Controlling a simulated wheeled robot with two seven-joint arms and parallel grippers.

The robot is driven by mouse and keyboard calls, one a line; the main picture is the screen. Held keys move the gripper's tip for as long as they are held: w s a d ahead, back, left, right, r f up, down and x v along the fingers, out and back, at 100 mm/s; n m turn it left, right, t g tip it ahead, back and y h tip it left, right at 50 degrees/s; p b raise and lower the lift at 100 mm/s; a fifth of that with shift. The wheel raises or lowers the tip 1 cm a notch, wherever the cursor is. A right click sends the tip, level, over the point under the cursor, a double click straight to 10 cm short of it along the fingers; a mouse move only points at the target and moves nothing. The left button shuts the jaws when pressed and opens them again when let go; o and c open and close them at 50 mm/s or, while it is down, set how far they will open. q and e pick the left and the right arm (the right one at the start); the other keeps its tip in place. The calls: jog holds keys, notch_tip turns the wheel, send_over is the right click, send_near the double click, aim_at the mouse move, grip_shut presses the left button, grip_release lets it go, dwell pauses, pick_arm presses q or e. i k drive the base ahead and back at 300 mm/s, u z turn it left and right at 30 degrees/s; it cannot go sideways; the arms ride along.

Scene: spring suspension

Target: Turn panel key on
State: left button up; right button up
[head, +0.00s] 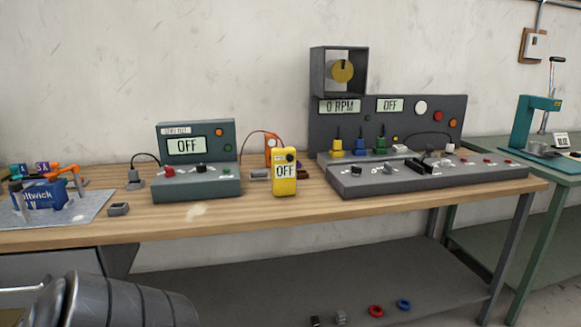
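A large grey control panel (318,127) stands on the right part of the wooden bench. Its upright back carries two displays, one reading 0 RPM (340,106) and one reading OFF (390,105). Its sloped front holds a black knob (356,170), a grey knob-like part (389,168) and a black lever-like part (425,168). I cannot tell which of these small parts is the key. Neither of my grippers shows in the head view.
A smaller grey box (193,143) reading OFF and a yellow handheld meter (284,183) stand left of the panel on the bench (330,207). Tools and a blue box (40,201) lie at the far left. A green press (533,122) stands at the right.

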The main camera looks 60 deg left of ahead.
aim_at(356, 172)
jog(key=u, duration=1.45)
jog(key=i, duration=0.15)
